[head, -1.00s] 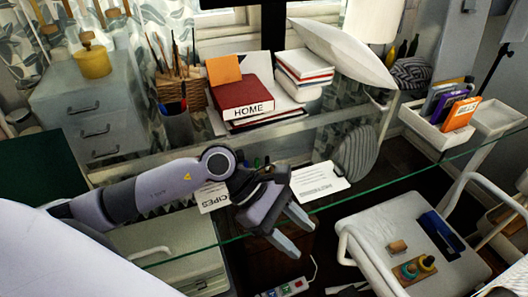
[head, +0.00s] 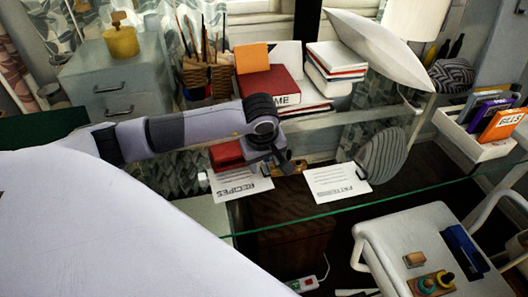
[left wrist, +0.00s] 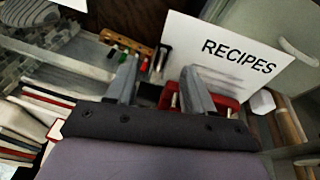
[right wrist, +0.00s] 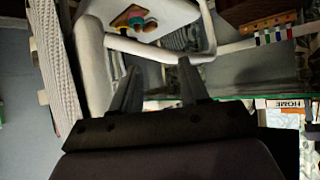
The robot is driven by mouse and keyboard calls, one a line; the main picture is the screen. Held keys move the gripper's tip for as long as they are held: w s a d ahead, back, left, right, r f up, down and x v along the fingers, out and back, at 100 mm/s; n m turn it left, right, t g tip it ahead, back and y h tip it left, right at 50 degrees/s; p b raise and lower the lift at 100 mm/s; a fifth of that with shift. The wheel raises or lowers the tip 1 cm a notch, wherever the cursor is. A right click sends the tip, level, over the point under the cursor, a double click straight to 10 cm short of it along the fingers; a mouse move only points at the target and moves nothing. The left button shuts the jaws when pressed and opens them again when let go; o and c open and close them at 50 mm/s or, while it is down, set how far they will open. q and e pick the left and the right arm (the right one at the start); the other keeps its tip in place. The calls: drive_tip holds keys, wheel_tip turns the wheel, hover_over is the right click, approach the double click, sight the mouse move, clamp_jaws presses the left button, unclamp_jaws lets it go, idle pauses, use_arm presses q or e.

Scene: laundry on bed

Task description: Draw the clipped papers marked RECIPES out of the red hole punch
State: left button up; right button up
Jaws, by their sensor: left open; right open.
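The white papers marked RECIPES (head: 240,184) lie at the glass edge, their inner end at the red hole punch (head: 227,153). In the left wrist view the RECIPES papers (left wrist: 232,52) fill the upper right, and the red punch (left wrist: 226,104) shows partly behind a finger. I cannot make out the clip. My left gripper (head: 287,167) is open and empty, just right of the punch; in the left wrist view (left wrist: 158,82) one finger overlaps the papers' lower edge. Contact is unclear. My right gripper (right wrist: 156,82) is open and empty, outside the head view.
Papers marked PATTERNS (head: 338,182) lie to the right, near a grey striped rounded object (head: 382,157). A white cart (head: 420,245) with small items stands at lower right. The glass edge (head: 390,196) crosses the view.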

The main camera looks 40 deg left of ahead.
use_arm(q)
drive_tip(key=shift+w+f, duration=0.15)
drive_tip(key=shift+f, duration=0.4)
clamp_jaws()
drive_tip(key=shift+s+d+p, duration=0.15)
drive_tip(key=shift+s+d, duration=0.6)
drive_tip(key=shift+d, duration=0.25)
drive_tip(key=shift+s+d+p, duration=0.1)
drive_tip(key=shift+s+d, duration=0.6)
drive_tip(key=shift+d, duration=0.3)
drive_tip(key=shift+s+d+p, duration=0.15)
drive_tip(key=shift+s+d, duration=0.6)
drive_tip(key=shift+d, duration=0.25)
